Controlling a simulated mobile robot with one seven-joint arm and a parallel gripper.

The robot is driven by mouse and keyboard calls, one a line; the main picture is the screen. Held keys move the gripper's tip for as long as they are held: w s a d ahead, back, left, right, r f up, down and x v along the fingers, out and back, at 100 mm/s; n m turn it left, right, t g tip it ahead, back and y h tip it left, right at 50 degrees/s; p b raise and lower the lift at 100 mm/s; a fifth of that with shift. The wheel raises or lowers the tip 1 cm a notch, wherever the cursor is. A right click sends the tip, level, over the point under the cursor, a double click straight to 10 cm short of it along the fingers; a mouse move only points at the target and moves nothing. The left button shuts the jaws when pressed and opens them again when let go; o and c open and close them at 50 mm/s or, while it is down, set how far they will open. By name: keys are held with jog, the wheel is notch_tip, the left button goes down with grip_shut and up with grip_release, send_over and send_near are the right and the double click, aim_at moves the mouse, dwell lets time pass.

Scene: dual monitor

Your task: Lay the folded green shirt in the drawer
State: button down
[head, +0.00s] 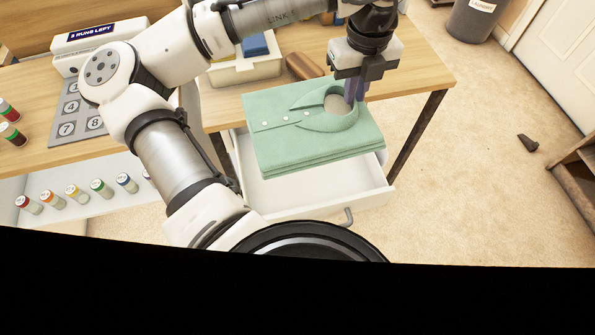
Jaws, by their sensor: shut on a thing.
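The folded green shirt (300,148) hangs level above the open white drawer (352,192), with its collar toward the upper right. My gripper (356,92) is shut on the shirt at the collar. The shirt covers much of the drawer's inside. The drawer is pulled out from under the wooden desk (424,72), and its front with a grey handle (347,217) faces me. The visible part of the drawer floor looks bare. I cannot tell exactly how high the shirt is above the drawer.
A cream bin (246,70) with a blue item and a brown rounded object (303,66) stand on the desk behind the shirt. A grey numbered mat (77,120) and several small bottles are at the left.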

jog(key=shift+s+f, duration=0.15)
jog(key=shift+s, duration=0.15)
notch_tip(320, 180, down, 20)
jog(key=shift+r, duration=0.1)
dwell(0.3)
jog(key=shift+f, duration=0.2)
jog(key=c, duration=1.5)
grip_release()
jog(key=shift+r, duration=0.1)
notch_tip(320, 180, up, 12)
jog(key=shift+d+r, duration=0.1)
